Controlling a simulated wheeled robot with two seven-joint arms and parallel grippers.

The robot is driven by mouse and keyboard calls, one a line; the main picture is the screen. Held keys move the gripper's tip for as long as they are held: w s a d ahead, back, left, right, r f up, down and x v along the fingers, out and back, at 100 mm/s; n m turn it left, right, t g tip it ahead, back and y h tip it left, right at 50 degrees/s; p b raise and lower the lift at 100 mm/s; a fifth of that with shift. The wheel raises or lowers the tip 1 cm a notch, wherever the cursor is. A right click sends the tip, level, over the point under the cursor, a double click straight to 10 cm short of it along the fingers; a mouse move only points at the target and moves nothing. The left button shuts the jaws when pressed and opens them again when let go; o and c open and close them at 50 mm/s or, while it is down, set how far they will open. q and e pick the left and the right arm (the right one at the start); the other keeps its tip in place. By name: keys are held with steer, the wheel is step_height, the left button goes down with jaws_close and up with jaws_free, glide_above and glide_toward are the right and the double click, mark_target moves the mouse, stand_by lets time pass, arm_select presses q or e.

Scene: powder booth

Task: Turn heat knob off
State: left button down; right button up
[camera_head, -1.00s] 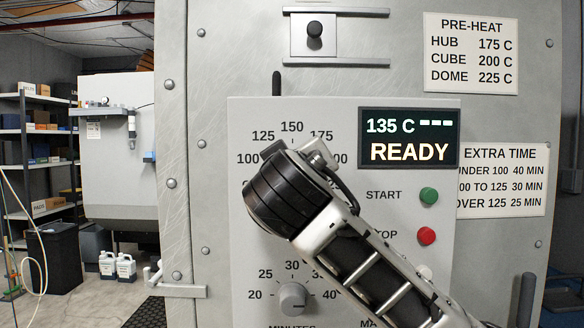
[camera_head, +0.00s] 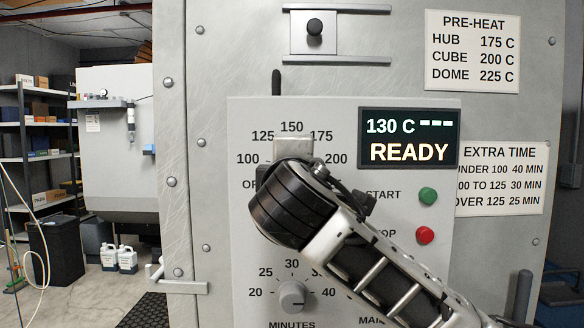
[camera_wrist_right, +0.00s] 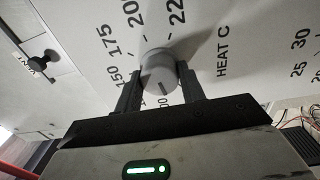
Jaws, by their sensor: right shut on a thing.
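The heat knob (camera_wrist_right: 158,70) is a round grey knob on the panel, with a dark pointer mark on its face, in the right wrist view. My right gripper (camera_wrist_right: 161,88) is shut on it, one dark finger on each side. In the head view my right wrist (camera_head: 295,205) covers the knob and part of its dial; 100 to 200 and part of "OFF" show. The display (camera_head: 408,138) reads 130 C and READY. My left gripper is not in view.
A green START button (camera_head: 428,195) and a red button (camera_head: 425,235) are right of my wrist. The minutes knob (camera_head: 292,296) is just below it. A sliding black-knobbed vent (camera_head: 314,30) is above the panel.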

steer(key=shift+n, duration=2.3)
steer(key=o, duration=1)
steer(key=shift+c, duration=0.2)
steer(key=s, duration=1.6)
steer(key=shift+f, duration=0.2)
steer(key=shift+d, duration=0.1)
